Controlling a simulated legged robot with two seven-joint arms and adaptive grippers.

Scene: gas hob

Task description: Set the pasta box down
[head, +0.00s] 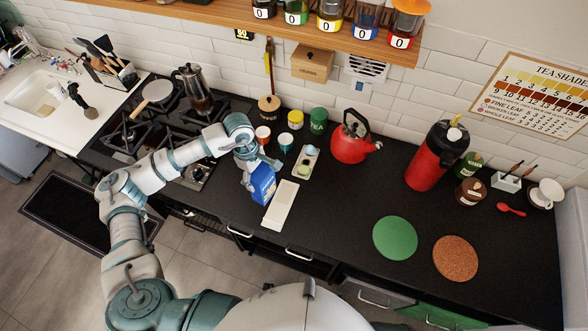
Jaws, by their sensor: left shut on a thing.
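The pasta box (263,184) is a blue carton near the front edge of the black counter, just left of a white rectangular board. My left gripper (253,163) reaches in from the left and is shut on the upper part of the box, hiding its top. The box looks slightly tilted. I cannot tell whether its base touches the counter (335,205). My right gripper is not in view.
The white board (281,206) lies close beside the box. Behind stand a small tray (302,163), cups, canisters and a red kettle (351,142). The gas hob (165,125) is left. A green round mat (395,237) and cork mat (455,259) lie right; counter between is clear.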

